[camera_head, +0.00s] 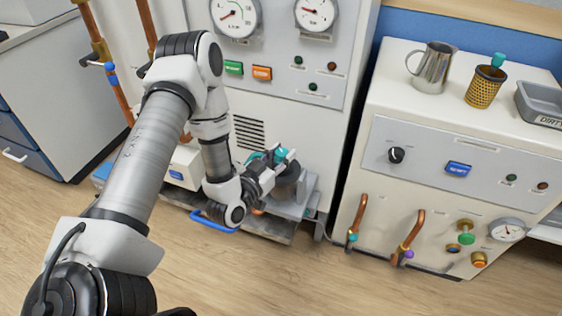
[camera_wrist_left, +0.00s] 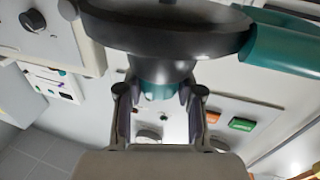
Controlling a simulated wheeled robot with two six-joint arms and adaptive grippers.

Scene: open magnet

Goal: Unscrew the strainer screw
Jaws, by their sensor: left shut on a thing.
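My left gripper (camera_head: 279,172) reaches in from the left to the pump unit low at the machine's front. In the left wrist view its two fingers (camera_wrist_left: 158,98) are shut on a short teal part (camera_wrist_left: 159,88), which looks like the strainer screw. This part sits under a dark round housing (camera_wrist_left: 165,35), and a teal pipe (camera_wrist_left: 290,45) leaves the housing at the right. In the head view the dark housing (camera_head: 288,180) is partly behind the gripper, and the screw cannot be made out there. My right gripper is not in view.
Two gauges (camera_head: 235,16) and lit buttons are on the tall cabinet. At right, a white cabinet (camera_head: 470,168) bears a metal jug (camera_head: 434,68), a gold mesh basket (camera_head: 484,88) with a teal top and a grey tray (camera_head: 540,105). Copper pipes stick out low. The wooden floor (camera_head: 330,290) in front is clear.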

